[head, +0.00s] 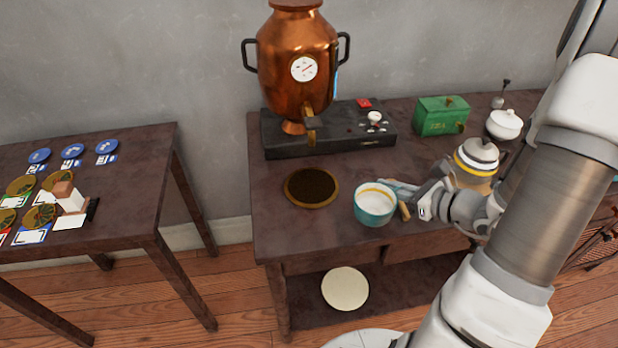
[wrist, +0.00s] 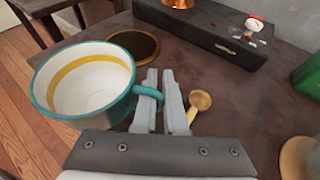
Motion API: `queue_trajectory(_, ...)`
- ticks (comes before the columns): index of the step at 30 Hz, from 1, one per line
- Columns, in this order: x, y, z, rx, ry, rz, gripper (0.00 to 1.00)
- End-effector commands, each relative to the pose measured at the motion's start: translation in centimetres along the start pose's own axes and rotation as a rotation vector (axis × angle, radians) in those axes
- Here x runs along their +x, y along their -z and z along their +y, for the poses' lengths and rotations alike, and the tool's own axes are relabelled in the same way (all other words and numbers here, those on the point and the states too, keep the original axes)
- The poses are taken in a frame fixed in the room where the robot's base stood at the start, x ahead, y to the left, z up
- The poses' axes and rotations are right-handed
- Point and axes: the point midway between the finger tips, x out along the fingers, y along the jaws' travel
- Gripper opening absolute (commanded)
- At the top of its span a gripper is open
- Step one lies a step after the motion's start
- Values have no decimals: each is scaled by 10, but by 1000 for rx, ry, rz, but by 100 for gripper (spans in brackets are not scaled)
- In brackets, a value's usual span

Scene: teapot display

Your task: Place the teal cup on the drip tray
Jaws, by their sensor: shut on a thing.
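The teal cup (head: 375,207) is upright near the front edge of the right table, white inside with a yellow band. In the wrist view the cup (wrist: 62,120) is at the left, its handle between my fingertips. My gripper (head: 403,188) is shut on the cup's handle; its fingers (wrist: 162,98) show close together in the wrist view. I cannot tell whether the cup touches the table. The drip tray (head: 312,187), round and dark with a brass rim, lies just left of the cup and is empty. It also shows beyond the cup in the wrist view (wrist: 139,44).
A copper samovar (head: 297,75) stands on a black base (head: 330,143) behind the tray. A wooden spoon (wrist: 199,104) lies right of my fingers. A green box (head: 441,117), a teapot (head: 476,165) and a white sugar bowl (head: 504,124) stand at the right.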

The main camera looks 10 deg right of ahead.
Motion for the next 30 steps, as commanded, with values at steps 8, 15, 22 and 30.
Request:
queue_trajectory(8, 62, -24, 2, -5, -7, -2, 0)
queue_trajectory(15, 121, -48, 2, -4, -5, -3, 0)
queue_trajectory(22, 158, -65, 1, 0, -2, -2, 0)
queue_trajectory(30, 170, -48, 1, 3, -2, 1, 0)
